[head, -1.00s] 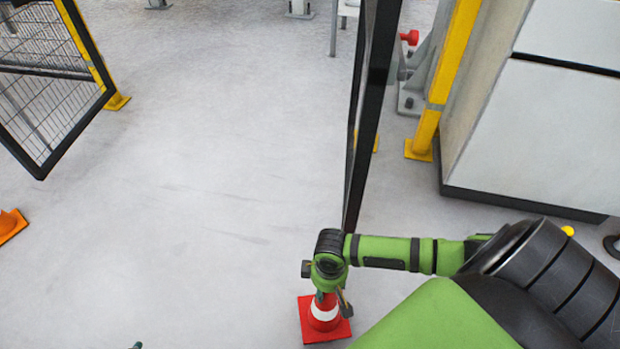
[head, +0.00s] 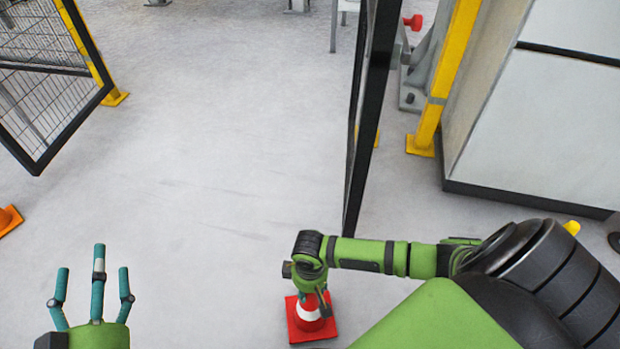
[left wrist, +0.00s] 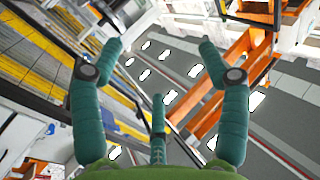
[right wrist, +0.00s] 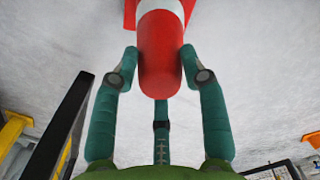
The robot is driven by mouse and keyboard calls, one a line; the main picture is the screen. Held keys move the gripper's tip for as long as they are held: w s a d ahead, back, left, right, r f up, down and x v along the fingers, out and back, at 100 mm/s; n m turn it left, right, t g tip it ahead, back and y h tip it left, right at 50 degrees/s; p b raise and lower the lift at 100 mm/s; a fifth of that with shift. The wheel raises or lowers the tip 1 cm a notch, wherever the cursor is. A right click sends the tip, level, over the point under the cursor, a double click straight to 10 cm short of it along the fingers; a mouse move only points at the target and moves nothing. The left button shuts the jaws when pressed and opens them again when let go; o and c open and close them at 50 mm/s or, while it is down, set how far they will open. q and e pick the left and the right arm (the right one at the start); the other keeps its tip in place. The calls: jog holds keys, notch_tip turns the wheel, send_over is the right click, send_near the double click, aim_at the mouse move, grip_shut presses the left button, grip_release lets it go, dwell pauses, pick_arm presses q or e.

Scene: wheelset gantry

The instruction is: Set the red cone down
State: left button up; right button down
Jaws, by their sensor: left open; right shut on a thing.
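The red cone (head: 308,324) with a white band and square red base is at the bottom middle of the head view. My right gripper (head: 318,293) comes down over its top, and the arm hides part of the cone. In the right wrist view the cone's rounded red tip (right wrist: 160,65) sits between the teal fingers (right wrist: 158,62), which are shut on it. The cone looks upright; I cannot tell whether its base touches the floor. My left gripper (head: 95,268) is open and empty at the lower left, fingers spread; the left wrist view (left wrist: 165,55) shows nothing between them.
A black-framed gate panel (head: 370,110) stands just beyond the right gripper. A yellow post (head: 437,95) and a pale cabinet (head: 560,120) are at the right. A mesh panel (head: 45,95) and an orange cone (head: 7,218) are at the left. The middle floor (head: 210,160) is clear.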

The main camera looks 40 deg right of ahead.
pick_arm(q)
notch_tip(320, 180, up, 8)
jog(key=s+d+m+t+h+b, duration=0.1)
jog(key=s+t+h, duration=0.2)
jog(key=t, duration=0.1)
jog(key=shift+d, duration=0.35)
pick_arm(e)
notch_tip(320, 180, down, 2)
jog(key=shift+f, duration=0.15)
pick_arm(q)
jog(key=shift+f, duration=0.1)
pick_arm(e)
jog(key=c, duration=0.7)
grip_release()
jog(key=shift+f, duration=0.1)
jog(key=shift+o, duration=0.2)
